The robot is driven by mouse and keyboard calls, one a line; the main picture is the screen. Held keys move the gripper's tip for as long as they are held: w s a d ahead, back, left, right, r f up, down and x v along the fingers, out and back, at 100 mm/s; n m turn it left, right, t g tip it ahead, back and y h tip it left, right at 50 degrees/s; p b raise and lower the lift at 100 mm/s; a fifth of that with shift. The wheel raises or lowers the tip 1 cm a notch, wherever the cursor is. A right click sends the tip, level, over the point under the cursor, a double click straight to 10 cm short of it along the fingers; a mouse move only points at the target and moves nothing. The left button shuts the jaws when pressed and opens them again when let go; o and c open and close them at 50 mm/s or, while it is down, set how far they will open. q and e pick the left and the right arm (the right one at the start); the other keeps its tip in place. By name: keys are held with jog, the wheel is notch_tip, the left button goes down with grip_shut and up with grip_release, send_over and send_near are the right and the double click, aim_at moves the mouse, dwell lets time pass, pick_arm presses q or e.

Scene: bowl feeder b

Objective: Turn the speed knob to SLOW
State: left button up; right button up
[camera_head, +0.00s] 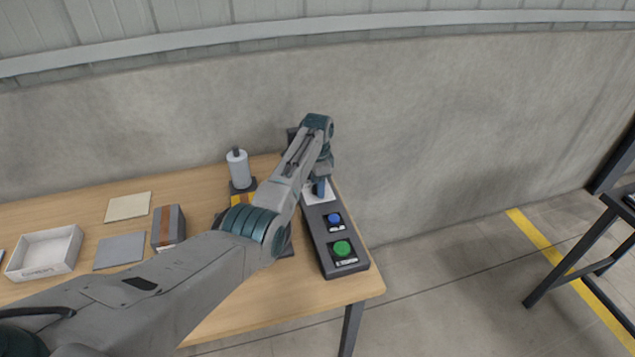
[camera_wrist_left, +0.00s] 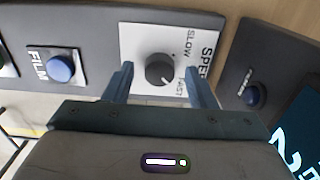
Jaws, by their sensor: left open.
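The speed knob (camera_wrist_left: 159,68) is a round dark grey dial on a white plate (camera_wrist_left: 135,42) lettered SPEED, with SLOW and FAST marks. A small light mark on the knob sits at its lower right, on the FAST side. My left gripper (camera_wrist_left: 158,72) is open, with one finger on each side of the knob and visible gaps between. In the head view the left gripper (camera_head: 321,187) points down over the white plate (camera_head: 328,197) at the far part of the control panel (camera_head: 322,250). The knob is hidden there. My right gripper is not in view.
A blue button (camera_head: 334,219) and a green button (camera_head: 342,248) sit nearer on the panel.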

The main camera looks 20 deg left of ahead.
pick_arm(q)
jog(key=shift+f, duration=0.15)
jog(key=shift+c, duration=0.4)
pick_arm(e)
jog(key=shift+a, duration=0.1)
pick_arm(q)
jog(key=c, duration=0.9)
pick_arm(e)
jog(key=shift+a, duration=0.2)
